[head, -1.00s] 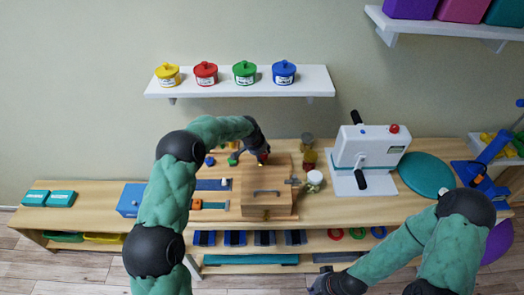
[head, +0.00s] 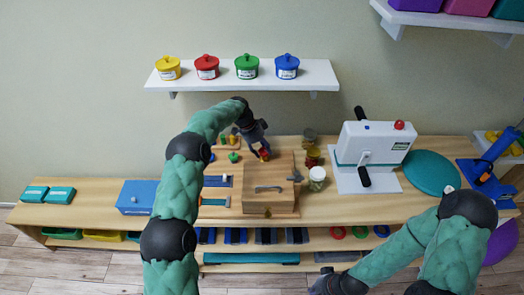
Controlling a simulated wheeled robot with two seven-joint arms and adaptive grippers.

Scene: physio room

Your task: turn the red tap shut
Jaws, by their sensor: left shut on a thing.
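A wooden box (head: 268,203) with a grey handle stands in front of the tap. Jars (head: 317,177) and a white crank device (head: 372,146) stand to the right. A wall shelf (head: 240,86) with coloured pots is above. A blue box (head: 134,197) is at left.

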